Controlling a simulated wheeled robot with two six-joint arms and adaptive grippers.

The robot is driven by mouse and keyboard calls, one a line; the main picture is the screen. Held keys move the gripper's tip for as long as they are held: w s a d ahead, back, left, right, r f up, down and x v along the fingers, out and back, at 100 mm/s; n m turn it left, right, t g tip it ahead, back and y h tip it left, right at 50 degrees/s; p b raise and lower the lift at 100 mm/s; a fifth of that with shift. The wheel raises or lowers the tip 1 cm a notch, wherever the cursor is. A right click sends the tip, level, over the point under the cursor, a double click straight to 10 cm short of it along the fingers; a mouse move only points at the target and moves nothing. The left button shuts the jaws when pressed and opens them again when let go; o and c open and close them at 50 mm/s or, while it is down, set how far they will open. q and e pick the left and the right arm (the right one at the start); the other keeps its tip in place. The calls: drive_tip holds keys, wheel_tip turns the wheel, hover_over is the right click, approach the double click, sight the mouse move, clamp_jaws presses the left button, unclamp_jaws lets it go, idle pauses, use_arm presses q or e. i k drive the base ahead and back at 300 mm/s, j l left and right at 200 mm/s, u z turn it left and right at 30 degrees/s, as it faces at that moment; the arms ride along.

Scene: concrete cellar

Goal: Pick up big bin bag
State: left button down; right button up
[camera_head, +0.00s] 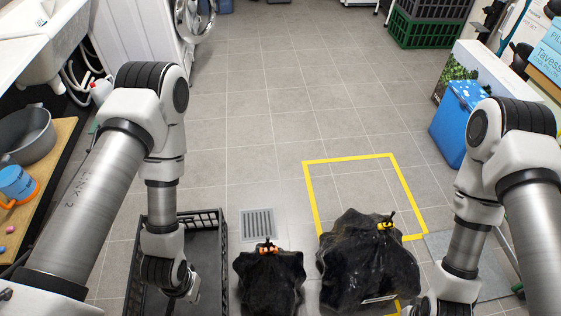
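The big bin bag (365,262) is a black, shiny, bulging sack on the tiled floor at the bottom, right of centre. Its knotted top has a yellow tie (385,226). A smaller black bin bag (268,284) with an orange tie (268,249) stands to its left, with a narrow gap between them. My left arm ends over the black crate; its wrist end shows, but I cannot make out the fingers. My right arm comes down just right of the big bag, and its gripper end is cut off by the bottom edge. I see no grip on either bag.
The black crate (214,222) stands left of the small bag. A yellow floor outline (311,195) lies partly under the big bag. A floor drain (258,224) is behind the small bag. A blue box (452,135) stands at right. The middle floor is clear.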

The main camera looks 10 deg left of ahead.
sight(365, 266)
drive_tip(key=z, duration=0.75)
drive_tip(key=i+l, duration=0.1)
drive_tip(key=l, duration=0.3)
drive_tip(key=i+l+u, duration=0.1)
drive_tip(key=l, duration=0.35)
drive_tip(key=i+l, duration=0.15)
drive_tip(key=l, duration=0.25)
drive_tip(key=i+l+u, duration=0.1)
drive_tip(key=l, duration=0.35)
drive_tip(key=i+l, duration=0.1)
drive_tip(key=l, duration=0.35)
